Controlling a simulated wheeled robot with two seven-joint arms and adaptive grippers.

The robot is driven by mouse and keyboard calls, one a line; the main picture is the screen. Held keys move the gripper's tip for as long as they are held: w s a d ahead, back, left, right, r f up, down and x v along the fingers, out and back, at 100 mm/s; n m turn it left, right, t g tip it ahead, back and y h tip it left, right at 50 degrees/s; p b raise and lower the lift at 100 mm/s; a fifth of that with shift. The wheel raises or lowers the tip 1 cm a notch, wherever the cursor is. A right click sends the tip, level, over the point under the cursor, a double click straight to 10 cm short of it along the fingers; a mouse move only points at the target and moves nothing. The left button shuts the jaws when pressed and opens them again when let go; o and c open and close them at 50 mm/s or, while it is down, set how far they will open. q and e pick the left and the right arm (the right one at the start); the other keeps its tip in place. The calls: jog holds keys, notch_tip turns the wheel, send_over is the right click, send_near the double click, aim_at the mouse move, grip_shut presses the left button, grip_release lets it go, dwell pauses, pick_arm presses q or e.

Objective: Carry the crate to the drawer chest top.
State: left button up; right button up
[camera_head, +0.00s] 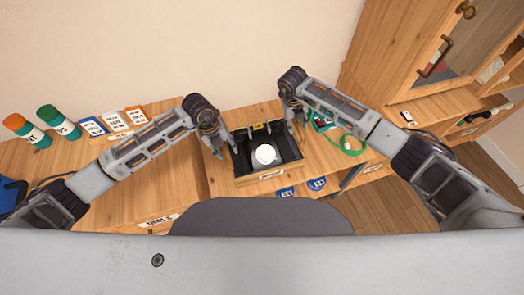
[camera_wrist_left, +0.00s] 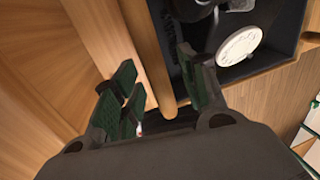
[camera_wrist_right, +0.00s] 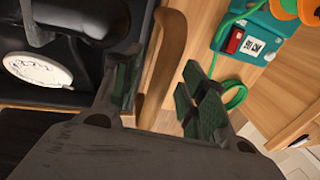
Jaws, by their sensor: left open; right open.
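The crate (camera_head: 247,181) is a wooden box with a dark lining, standing on a wooden top in the middle of the head view. A white round disc (camera_head: 266,154) and a small yellow item (camera_head: 259,126) are in it. My left gripper (camera_head: 217,146) is open at the crate's left end; in the left wrist view its fingers (camera_wrist_left: 163,95) lie on either side of the wooden end bar (camera_wrist_left: 152,62). My right gripper (camera_head: 296,122) is open at the right end; its fingers (camera_wrist_right: 158,90) straddle the other end bar (camera_wrist_right: 166,55). I cannot tell which surface is the drawer chest top.
A green cable (camera_head: 351,145) and teal device (camera_wrist_right: 252,38) lie right of the crate. A wooden cabinet (camera_head: 402,50) stands at the right.

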pick_arm(q)
jog(key=shift+c, duration=0.2)
pick_arm(e)
jog(key=shift+c, duration=0.2)
pick_arm(q)
grip_shut()
pick_arm(e)
grip_shut()
pick_arm(q)
jog(key=shift+w+r, duration=0.1)
jog(key=shift+r, duration=0.1)
pick_arm(e)
jog(key=shift+w+r, duration=0.1)
jog(key=shift+r, duration=0.1)
